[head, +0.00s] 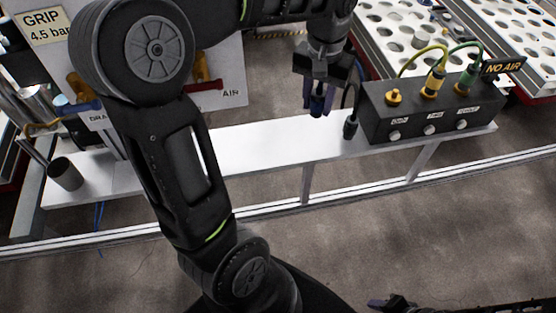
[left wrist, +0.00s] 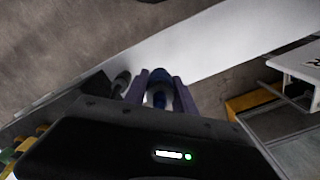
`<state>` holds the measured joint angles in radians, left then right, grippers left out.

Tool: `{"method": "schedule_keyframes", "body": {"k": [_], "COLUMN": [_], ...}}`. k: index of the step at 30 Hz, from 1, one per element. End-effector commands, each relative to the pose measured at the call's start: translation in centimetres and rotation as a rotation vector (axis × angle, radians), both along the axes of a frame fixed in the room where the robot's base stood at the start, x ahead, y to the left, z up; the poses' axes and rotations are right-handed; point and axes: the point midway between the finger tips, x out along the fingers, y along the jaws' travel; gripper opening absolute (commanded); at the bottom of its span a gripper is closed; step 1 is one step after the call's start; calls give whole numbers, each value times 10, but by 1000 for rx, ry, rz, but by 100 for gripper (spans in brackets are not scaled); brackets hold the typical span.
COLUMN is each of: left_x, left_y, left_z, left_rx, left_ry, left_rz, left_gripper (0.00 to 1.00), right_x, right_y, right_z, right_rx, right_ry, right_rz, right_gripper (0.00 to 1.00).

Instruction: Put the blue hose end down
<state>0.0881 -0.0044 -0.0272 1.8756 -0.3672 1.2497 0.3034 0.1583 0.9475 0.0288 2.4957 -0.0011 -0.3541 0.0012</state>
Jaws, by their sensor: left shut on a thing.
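My left gripper (head: 318,92) points down above the white shelf, left of the black valve box. It is shut on the blue hose end (head: 317,107), whose blue tip shows below the fingers. In the left wrist view the blue hose end (left wrist: 159,100) sits between the two purple fingers (left wrist: 162,88). It appears held above the white shelf (head: 255,148); any contact is hard to tell. My right gripper (head: 392,303) shows only partly at the bottom edge, and its jaws cannot be made out.
A dark cup (head: 65,174) is at the far left. The shelf's middle is clear.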

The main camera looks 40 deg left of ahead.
Motion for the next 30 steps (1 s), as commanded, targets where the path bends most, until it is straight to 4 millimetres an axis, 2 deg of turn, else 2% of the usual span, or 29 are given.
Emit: {"method": "schedule_keyframes", "body": {"k": [13, 17, 24, 30], "left_x": [0, -1, -1, 0], "left_y": [0, 0, 0, 0], "left_z": [-4, -19, -59, -65], "left_rx": [0, 1, -1, 0], "left_ry": [1, 4, 3, 0], "left_rz": [4, 4, 6, 5], "left_gripper": [0, 0, 0, 0], "right_x": [1, 1, 1, 1], "right_y": [0, 0, 0, 0], "right_z": [-2, -1, 2, 1], "right_rx": [0, 0, 0, 0], "right_ry": [-2, -2, -2, -1], "right_rz": [-1, -1, -1, 0], "right_gripper": [36, 36, 36, 36]}}
